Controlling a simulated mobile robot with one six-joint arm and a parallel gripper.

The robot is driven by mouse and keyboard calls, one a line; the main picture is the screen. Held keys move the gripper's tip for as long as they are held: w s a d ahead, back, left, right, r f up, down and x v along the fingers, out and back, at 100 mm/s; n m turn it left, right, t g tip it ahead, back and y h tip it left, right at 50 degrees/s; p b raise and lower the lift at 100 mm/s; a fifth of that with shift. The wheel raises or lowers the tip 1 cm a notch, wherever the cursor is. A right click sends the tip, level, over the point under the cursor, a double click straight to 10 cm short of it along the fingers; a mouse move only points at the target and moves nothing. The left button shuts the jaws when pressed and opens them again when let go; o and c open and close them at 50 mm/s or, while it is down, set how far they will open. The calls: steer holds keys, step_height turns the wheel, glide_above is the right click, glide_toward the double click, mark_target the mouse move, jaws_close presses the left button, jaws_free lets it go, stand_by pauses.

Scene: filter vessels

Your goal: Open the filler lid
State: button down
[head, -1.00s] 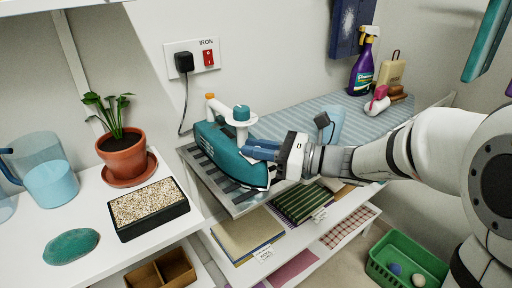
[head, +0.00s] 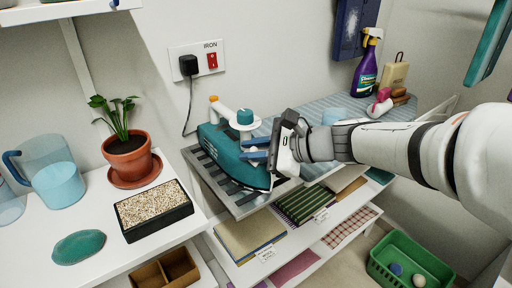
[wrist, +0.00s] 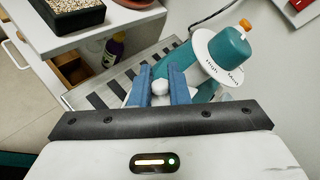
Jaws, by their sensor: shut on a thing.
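The teal iron (head: 228,150) rests on the slatted metal stand at the end of the ironing board. Its white dial with a teal knob (head: 245,117) is on top, and an orange button (head: 213,99) is behind. In the wrist view the dial (wrist: 207,52), marked High and Med, stands right of my fingers. My gripper (head: 250,149) is at the iron's front right side. In the wrist view its blue fingers (wrist: 159,85) are shut on a small white rounded knob (wrist: 159,87). The part below the knob is mostly hidden, so I cannot tell whether the lid is raised.
A wall socket with plug and red IRON switch (head: 211,61) is behind, its cord hanging near the iron. The striped board (head: 345,103) extends right, with a spray bottle (head: 367,62). A plant pot (head: 130,160), gravel tray (head: 153,208) and water jug (head: 55,170) are left.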

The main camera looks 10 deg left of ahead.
steer(key=shift+s+a+f+n+t+h+p, duration=0.1)
steer(key=shift+s+a+n+t+h+p, duration=0.3)
steer(key=shift+n+t+h+p, duration=0.5)
steer(key=shift+s+a+f+n+t+h+p, duration=0.1)
steer(key=shift+s+a+n+t+h+p, duration=0.25)
steer(key=shift+n+t+h+p, duration=0.55)
steer(key=shift+s+a+f+n+t+h+p, duration=0.1)
steer(key=shift+s+a+n+t+h+p, duration=0.35)
steer(key=shift+n+h, duration=0.65)
steer(key=shift+d+f+t, duration=0.1)
steer(key=shift+d+t, duration=0.05)
steer(key=shift+t, duration=0.2)
steer(key=c, duration=1.4)
jaws_free()
steer(key=shift+c, duration=0.2)
steer(key=shift+p, duration=0.3)
steer(key=p+v, duration=0.5)
steer(key=v, duration=0.2)
steer(key=shift+s+d, duration=0.15)
steer(key=shift+d, duration=0.1)
